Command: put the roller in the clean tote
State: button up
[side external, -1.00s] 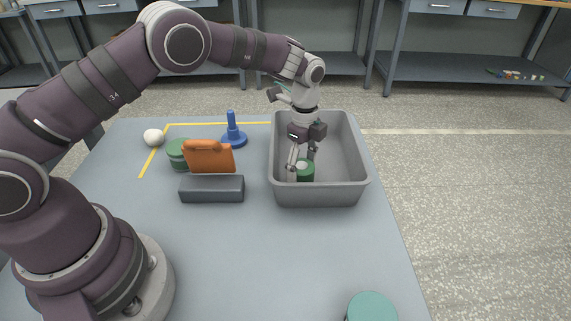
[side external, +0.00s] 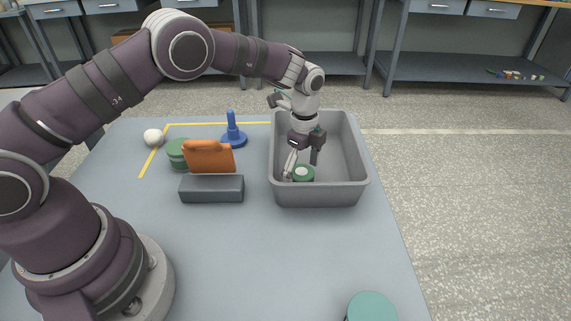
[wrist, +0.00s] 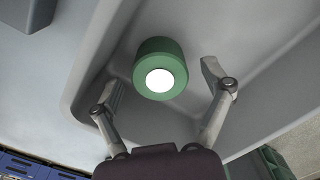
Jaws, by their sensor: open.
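The roller (side external: 305,178), a short green cylinder with a white end face, is inside the grey tote (side external: 320,196), near its front left part. It also shows in the wrist view (wrist: 160,62), with the white end facing the camera. My gripper (side external: 301,168) reaches down into the tote with its fingers spread. In the wrist view my gripper (wrist: 160,80) has one finger on each side of the roller, with gaps showing between. The roller's lower part is hidden by the tote wall in the side view.
Left of the tote are a blue pegged piece (side external: 234,136), an orange handled piece (side external: 208,158), a dark grey block (side external: 211,189), a green cylinder (side external: 176,152) and a white ball (side external: 153,136). A teal round piece (side external: 371,307) is at the front edge. The table's middle is clear.

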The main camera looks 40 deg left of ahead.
notch_tip(320, 180, up, 12)
notch_tip(320, 180, up, 5)
jog(key=n+t, duration=0.1)
jog(key=n, duration=0.3)
send_over(302, 171)
jog(key=s+a, duration=0.1)
jog(key=s, duration=0.2)
jog(key=s+a+n+t, duration=0.1)
jog(key=s+n+t, duration=0.1)
jog(key=s+n, duration=0.4)
jog(key=s+a+r+n+t, duration=0.1)
jog(key=s+a+n+t, duration=0.1)
jog(key=s+n, duration=0.4)
jog(key=s, duration=0.3)
jog(key=shift+s+a+r+n+t, duration=0.25)
jog(key=shift+s+a+n+t, duration=0.05)
jog(key=shift+s+n, duration=0.1)
